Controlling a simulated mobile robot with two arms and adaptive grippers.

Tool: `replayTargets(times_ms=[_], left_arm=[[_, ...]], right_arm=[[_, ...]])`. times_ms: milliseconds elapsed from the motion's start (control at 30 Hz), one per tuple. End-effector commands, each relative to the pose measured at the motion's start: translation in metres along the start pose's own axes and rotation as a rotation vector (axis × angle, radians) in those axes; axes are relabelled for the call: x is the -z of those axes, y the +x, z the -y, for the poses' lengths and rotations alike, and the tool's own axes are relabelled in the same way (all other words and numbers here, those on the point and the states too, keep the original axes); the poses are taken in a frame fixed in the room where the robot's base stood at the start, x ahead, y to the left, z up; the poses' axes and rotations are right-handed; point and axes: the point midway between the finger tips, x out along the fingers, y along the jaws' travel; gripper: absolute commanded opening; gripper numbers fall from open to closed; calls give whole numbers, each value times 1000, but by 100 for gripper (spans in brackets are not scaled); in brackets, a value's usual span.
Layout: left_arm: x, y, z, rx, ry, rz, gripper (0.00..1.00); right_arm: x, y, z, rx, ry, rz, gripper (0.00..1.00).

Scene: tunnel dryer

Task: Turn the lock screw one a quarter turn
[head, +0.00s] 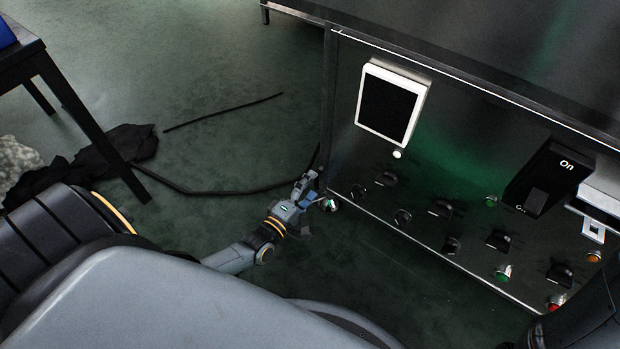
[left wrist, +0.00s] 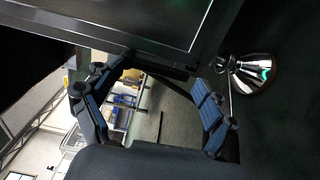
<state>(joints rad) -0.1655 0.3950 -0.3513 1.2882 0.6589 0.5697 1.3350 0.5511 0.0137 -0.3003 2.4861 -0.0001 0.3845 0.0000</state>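My left gripper (head: 308,192) is at the lower left corner of the dark control panel. In the left wrist view my left gripper (left wrist: 165,76) has its blue-padded fingers wide apart, with nothing between them. A shiny chrome round part (head: 330,204) sits at the panel's lower left corner, just right of the gripper. In the left wrist view the chrome part (left wrist: 254,76) is outside the fingers, beside the right one; I cannot tell whether they touch. No label marks any part as lock screw one, so I cannot tell which it is. My right gripper does not show.
A dark cable (head: 220,192) lies on the floor. A dark table (head: 85,115) stands at left.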

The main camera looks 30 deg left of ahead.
Motion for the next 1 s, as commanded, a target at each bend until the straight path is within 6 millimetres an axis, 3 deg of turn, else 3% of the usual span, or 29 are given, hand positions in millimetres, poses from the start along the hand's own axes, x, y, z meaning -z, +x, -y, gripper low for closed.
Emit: replayTargets(times_ms=[567, 1000], left_arm=[[-1, -7, -2, -5, 1, 2, 90], [0, -92, -1, -3, 2, 3, 90]], right_arm=[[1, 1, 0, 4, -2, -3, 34], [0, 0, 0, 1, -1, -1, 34]])
